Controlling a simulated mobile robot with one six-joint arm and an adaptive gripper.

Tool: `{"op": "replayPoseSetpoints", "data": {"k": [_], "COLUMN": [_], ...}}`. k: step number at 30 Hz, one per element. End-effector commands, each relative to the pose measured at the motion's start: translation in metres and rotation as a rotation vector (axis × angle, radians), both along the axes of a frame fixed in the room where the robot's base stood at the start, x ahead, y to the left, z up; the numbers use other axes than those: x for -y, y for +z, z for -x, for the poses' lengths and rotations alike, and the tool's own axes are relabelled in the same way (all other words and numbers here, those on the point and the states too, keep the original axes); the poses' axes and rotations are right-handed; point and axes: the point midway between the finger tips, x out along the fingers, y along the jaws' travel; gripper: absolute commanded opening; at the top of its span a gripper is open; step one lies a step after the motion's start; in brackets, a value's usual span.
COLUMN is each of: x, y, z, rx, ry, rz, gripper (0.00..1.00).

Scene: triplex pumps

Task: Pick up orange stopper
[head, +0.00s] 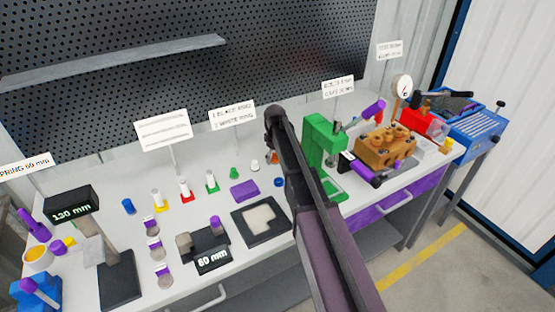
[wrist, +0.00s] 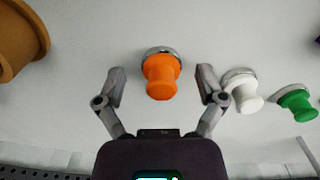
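The orange stopper (wrist: 161,78) has a round silvery base and stands on the white bench top. In the wrist view it lies between the two spread fingers of my gripper (wrist: 161,73), with a gap on each side. My gripper is open and empty. In the head view only a small part of the orange stopper (head: 274,158) shows beside my arm. My arm hides most of my gripper there.
A white stopper (wrist: 243,92) stands close to my right finger in the wrist view, with a green stopper (wrist: 297,104) beyond it. A brown round part (wrist: 18,42) is at the upper left. A green press (head: 322,142) stands right of my arm.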

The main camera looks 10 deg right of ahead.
Motion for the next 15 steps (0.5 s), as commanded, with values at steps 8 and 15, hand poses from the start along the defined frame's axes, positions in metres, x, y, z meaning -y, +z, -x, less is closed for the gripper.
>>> {"op": "replayPoseSetpoints", "data": {"k": [8, 15], "x": [0.0003, 0.0004], "y": [0.0, 0.0], "z": [0.0, -0.0001], "rx": [0.0, 0.0], "ry": [0.0, 0.0], "rz": [0.0, 0.0], "gripper": [0.02, 0.02]}}
